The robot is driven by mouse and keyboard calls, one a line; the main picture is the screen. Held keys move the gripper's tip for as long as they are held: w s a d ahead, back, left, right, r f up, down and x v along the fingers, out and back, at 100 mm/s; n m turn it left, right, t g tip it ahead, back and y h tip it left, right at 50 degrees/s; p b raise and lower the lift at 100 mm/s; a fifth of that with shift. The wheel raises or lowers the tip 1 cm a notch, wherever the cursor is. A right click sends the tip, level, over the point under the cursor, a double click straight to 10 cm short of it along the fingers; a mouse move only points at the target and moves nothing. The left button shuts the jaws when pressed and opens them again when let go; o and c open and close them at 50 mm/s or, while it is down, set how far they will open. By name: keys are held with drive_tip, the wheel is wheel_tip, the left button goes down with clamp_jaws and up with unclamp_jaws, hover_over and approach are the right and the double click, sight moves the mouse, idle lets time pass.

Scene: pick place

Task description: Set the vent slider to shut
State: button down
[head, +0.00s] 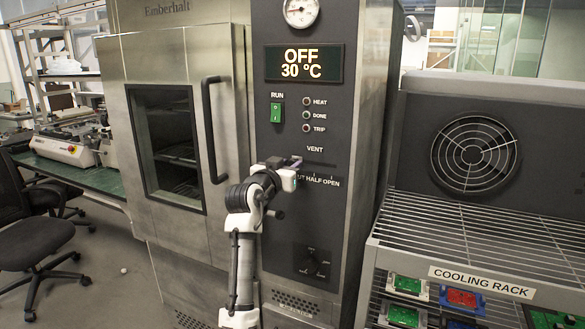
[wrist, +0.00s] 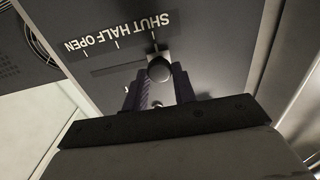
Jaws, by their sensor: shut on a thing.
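The vent slider knob (wrist: 159,69) is a dark rounded knob in a slot on the oven's dark control panel. In the wrist view, where the lettering is upside down, the knob lines up with the tick at SHUT, and the empty slot (wrist: 115,68) runs left toward HALF and OPEN. My gripper (wrist: 160,84) is shut on the knob, one finger on each side. In the head view my gripper (head: 292,165) is at the panel below the VENT label (head: 315,149); it hides the knob and part of the word SHUT.
The oven display (head: 303,63) reads OFF, 30 °C. A green RUN switch (head: 276,112) and a dial (head: 312,262) are on the same panel. The oven door handle (head: 210,130) stands out left of my arm. A cooling rack (head: 480,245) stands to the right.

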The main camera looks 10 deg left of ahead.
drive_tip(key=c, duration=1.1)
unclamp_jaws()
drive_tip(key=shift+w+a, duration=0.1)
drive_tip(key=shift+a, duration=0.25)
drive_tip(key=shift+c, duration=0.2)
drive_tip(key=shift+d, duration=0.1)
drive_tip(key=shift+s+a+f+b, duration=0.1)
drive_tip(key=shift+s+a+b, duration=0.15)
drive_tip(key=shift+s, duration=0.3)
drive_tip(key=b+v, duration=0.3)
drive_tip(key=v, duration=0.9)
drive_tip(key=shift+s+b, duration=0.3)
drive_tip(key=shift+s, duration=0.05)
drive_tip(key=shift+a, duration=0.1)
